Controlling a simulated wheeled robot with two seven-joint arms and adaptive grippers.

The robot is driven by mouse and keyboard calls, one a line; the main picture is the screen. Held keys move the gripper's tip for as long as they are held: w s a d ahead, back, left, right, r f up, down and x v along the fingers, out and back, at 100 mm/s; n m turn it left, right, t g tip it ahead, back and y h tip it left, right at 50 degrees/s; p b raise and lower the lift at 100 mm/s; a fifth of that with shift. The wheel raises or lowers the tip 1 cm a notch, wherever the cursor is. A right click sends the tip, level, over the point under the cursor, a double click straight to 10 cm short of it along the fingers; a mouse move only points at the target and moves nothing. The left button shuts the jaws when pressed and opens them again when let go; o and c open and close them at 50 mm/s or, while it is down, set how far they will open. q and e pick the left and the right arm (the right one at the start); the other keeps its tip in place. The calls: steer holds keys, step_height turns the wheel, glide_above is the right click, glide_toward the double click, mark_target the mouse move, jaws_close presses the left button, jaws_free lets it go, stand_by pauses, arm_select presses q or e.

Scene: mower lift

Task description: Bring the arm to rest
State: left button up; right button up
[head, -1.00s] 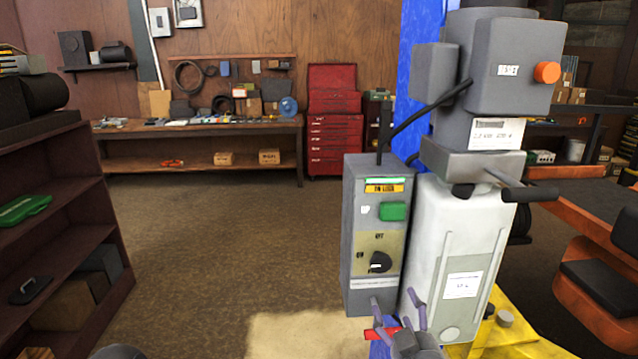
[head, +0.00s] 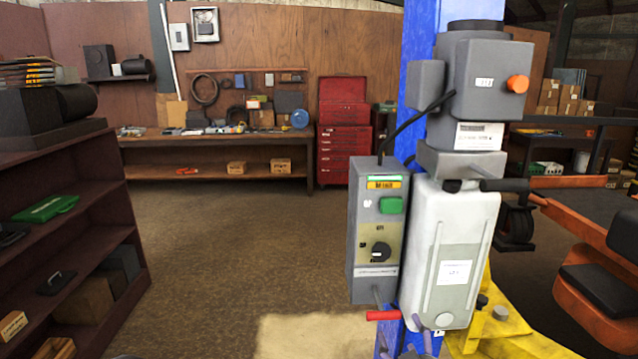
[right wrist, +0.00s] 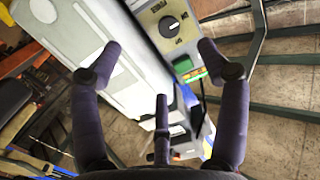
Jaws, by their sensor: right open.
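My right gripper (head: 405,338) shows at the bottom edge of the head view, in front of the lift and below its grey control box (head: 375,235). Its purple fingers are spread and hold nothing. In the right wrist view the open fingers (right wrist: 161,52) point toward the control box (right wrist: 172,28), with its dark rotary knob, and the white tank (right wrist: 75,40). The control box has a green button and a dark knob. I cannot tell exactly how far the fingers are from the lift. My left gripper is not in view.
The blue lift column (head: 420,60) and yellow base (head: 500,330) stand at the right. A red lever (head: 383,315) sticks out below the control box. A dark red shelf (head: 60,240) is at the left. The brown floor (head: 230,240) between is open, back to the workbench (head: 215,140).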

steer(key=s+a+f+g+y, duration=0.15)
steer(key=f+g, duration=0.25)
steer(key=f, duration=1)
steer(key=s+a+f+g, duration=0.2)
steer(key=f+g, duration=0.3)
steer(key=f, duration=1)
steer(key=s+a+f+m+g+y, duration=0.1)
steer(key=s+a+f+m+g, duration=0.2)
steer(key=s+f, duration=1.5)
steer(key=f+g, duration=0.1)
steer(key=g, duration=0.3)
steer(key=shift+a+f+g+y, duration=0.25)
steer(key=shift+a+g+y, duration=0.05)
steer(key=shift+a+y, duration=0.1)
steer(key=shift+c, duration=0.2)
